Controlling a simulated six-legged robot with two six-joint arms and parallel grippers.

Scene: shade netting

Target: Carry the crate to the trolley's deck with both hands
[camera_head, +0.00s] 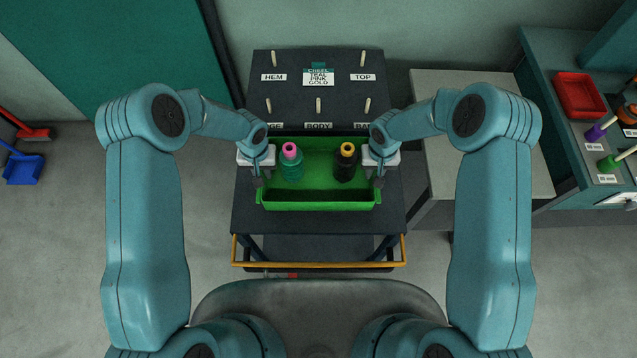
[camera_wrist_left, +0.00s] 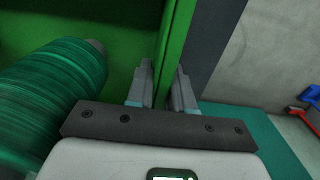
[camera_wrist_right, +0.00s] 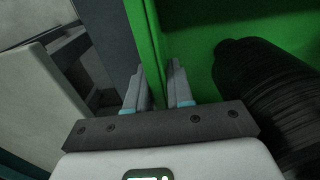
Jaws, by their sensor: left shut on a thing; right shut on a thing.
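My left gripper (camera_head: 261,181) is shut on the crate's left wall, which shows between the fingers in the left wrist view (camera_wrist_left: 175,55). My right gripper (camera_head: 378,180) is shut on the right wall, also seen in the right wrist view (camera_wrist_right: 145,45).
Behind the crate, a dark surface carries several upright pegs with labels and a small card (camera_head: 318,77). An orange handle bar (camera_head: 318,264) runs along the trolley's near side. A grey table (camera_head: 480,110) and a teal bench with a red tray (camera_head: 580,95) stand to the right.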

